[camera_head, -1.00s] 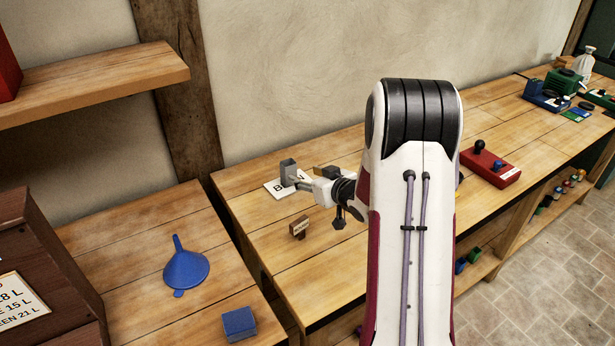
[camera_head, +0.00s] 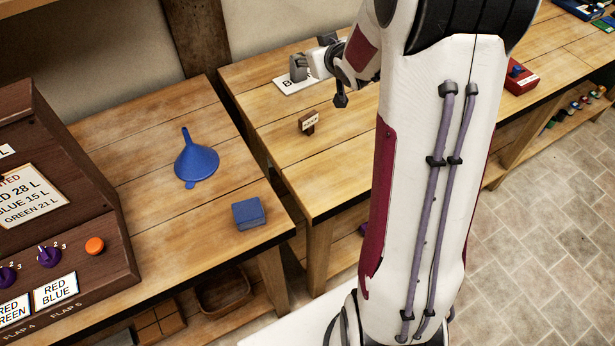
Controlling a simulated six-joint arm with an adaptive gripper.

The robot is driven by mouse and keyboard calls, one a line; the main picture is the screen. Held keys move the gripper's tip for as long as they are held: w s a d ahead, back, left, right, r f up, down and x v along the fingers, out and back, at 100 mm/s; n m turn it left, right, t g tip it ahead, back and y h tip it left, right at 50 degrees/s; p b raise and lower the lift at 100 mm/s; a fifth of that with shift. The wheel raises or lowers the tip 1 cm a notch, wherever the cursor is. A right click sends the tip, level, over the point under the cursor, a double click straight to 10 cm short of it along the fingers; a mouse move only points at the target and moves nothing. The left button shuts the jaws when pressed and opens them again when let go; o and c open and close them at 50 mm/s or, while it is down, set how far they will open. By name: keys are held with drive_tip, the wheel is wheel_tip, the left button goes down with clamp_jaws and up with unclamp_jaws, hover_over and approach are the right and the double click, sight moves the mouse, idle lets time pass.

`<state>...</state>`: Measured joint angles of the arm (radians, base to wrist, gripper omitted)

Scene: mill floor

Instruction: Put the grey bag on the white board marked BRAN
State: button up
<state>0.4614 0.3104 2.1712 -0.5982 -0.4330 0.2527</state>
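The white board (camera_head: 289,87) lies flat on the bench by the wall; only a letter B shows on it. My gripper (camera_head: 308,66) is low over this board, reaching in from the right. A small grey upright piece (camera_head: 297,68) stands at the gripper's end, over or on the board. It looks like the grey bag, but it is small and partly merged with the fingers. I cannot tell whether the fingers are closed on it or whether it touches the board. My arm hides the bench right of the board.
A small brown sign (camera_head: 308,122) stands in front of the board. A blue funnel (camera_head: 196,160) and blue block (camera_head: 248,213) lie on the left bench. A brown control panel (camera_head: 70,200) is far left. A red box (camera_head: 519,78) sits on the right.

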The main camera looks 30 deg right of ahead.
drive_tip(key=s+a+r+g, duration=0.2)
drive_tip(key=s+a+r, duration=0.25)
drive_tip(key=s, duration=0.25)
drive_tip(key=s+a+r+g, duration=0.1)
drive_tip(key=s+a+r, duration=0.35)
drive_tip(key=s, duration=0.25)
drive_tip(key=s+a+f+g+y, duration=0.1)
drive_tip(key=s+a, duration=0.5)
drive_tip(key=s, duration=0.4)
drive_tip(key=s+a+f+g+y, duration=0.1)
drive_tip(key=s+a+g, duration=0.1)
drive_tip(key=s+a, duration=0.4)
drive_tip(key=s, duration=0.5)
drive_tip(key=shift+s+a, duration=0.25)
drive_tip(key=shift+a, duration=0.1)
